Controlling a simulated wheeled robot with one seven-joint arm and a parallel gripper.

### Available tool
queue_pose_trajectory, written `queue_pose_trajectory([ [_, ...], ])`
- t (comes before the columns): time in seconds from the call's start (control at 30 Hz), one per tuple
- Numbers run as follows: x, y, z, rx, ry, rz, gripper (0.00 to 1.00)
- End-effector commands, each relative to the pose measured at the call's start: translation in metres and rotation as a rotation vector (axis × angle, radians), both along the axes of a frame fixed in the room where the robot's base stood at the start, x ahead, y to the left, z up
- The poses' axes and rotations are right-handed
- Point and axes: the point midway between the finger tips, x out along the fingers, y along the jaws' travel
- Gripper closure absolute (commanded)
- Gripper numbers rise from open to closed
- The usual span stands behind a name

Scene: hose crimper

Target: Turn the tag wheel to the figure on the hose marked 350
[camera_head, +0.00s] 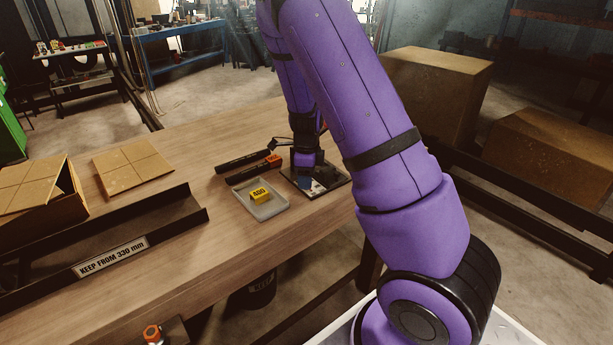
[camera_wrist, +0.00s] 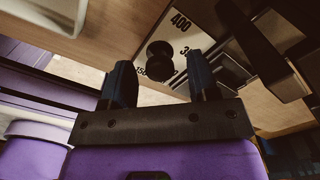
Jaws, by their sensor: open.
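The tag wheel shows in the wrist view as a round black knob (camera_wrist: 160,57) on a pale dial plate with printed figures. "400" is readable above it; the other figures are partly covered or cut off. Where the wheel points cannot be told. My gripper (camera_wrist: 163,82) is open, its two dark fingers apart on either side below the knob, with nothing between them. In the head view my gripper (camera_head: 306,176) is low over the dark-edged dial plate (camera_head: 333,186), hiding the knob. Black hose-like pieces (camera_head: 243,161) lie left of it, one with an orange end; no 350 mark is readable.
A grey tray (camera_head: 272,212) holds a yellow tag (camera_head: 261,195) that seems to read 400. A black trough (camera_head: 180,213) labelled "KEEP FROM 330 mm" and cardboard boxes (camera_head: 30,188) are on the left. Bare wood lies between trough and tray.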

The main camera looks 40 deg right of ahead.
Motion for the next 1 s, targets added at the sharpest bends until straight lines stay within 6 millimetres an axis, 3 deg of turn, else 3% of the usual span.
queue_pose_trajectory([
  [0.1, 0.0000, 0.0000, 0.0001, 0.000, 0.000, 0.000, 0.45],
  [0.3, 0.0001, 0.0001, 0.0003, 0.000, 0.000, 0.000, 0.91],
  [0.33, 0.0001, 0.0000, 0.0003, 0.000, 0.000, 0.000, 0.95],
  [0.67, 0.0002, -0.0002, 0.0005, 0.001, -0.001, 0.038, 0.94],
  [1.0, 0.0001, -0.0004, 0.0003, 0.001, -0.001, 0.260, 0.94],
])
